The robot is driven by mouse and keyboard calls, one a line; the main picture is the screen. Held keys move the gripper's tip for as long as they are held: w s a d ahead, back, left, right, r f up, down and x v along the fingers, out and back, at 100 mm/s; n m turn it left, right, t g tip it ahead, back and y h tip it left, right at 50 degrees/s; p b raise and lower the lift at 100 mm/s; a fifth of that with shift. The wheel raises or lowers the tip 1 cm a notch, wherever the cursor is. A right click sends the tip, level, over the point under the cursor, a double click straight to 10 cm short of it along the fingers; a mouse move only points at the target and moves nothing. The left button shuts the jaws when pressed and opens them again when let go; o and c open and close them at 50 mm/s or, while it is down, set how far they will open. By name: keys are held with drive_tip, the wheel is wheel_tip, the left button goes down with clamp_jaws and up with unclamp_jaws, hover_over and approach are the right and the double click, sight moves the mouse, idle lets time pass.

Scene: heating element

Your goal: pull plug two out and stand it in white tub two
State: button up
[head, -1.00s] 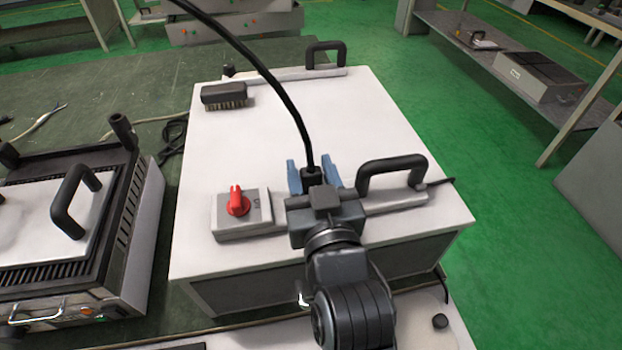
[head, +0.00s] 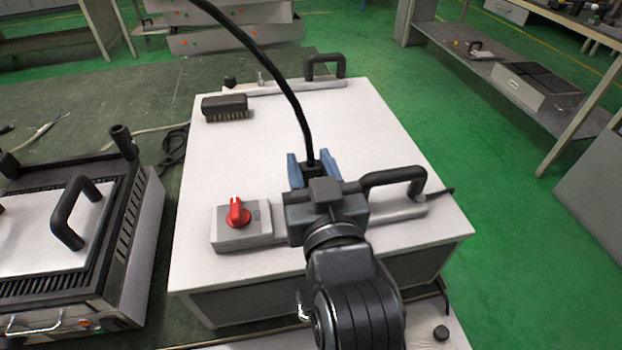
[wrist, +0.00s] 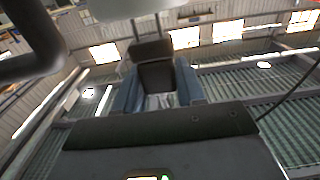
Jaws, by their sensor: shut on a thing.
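My gripper (head: 312,170) is over the front part of the white-topped unit (head: 300,125). Its blue fingers are shut on a black plug (head: 311,166), from which a thick black cable (head: 283,80) arcs up and out of the top of the picture. In the wrist view the dark plug (wrist: 157,76) sits between the two blue fingers (wrist: 157,95). My gripper hides the area below it, so I cannot tell whether the plug is still touching a socket. I cannot make out a number on it. No white tub can be clearly picked out.
A grey box with a red knob (head: 237,213) stands left of my gripper, and a black handle (head: 395,178) is close on its right. A black brush (head: 225,106) lies further back. A grill (head: 75,230) stands at left. The unit's middle top is clear.

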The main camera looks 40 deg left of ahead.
drive_tip(key=s+d+r+b, duration=0.1)
drive_tip(key=s+d+r, duration=0.1)
drive_tip(key=d+r, duration=0.5)
drive_tip(key=d, duration=0.4)
drive_tip(key=shift+s+d+r, duration=0.2)
drive_tip(key=shift+s+r, duration=0.05)
drive_tip(key=shift+s, duration=0.1)
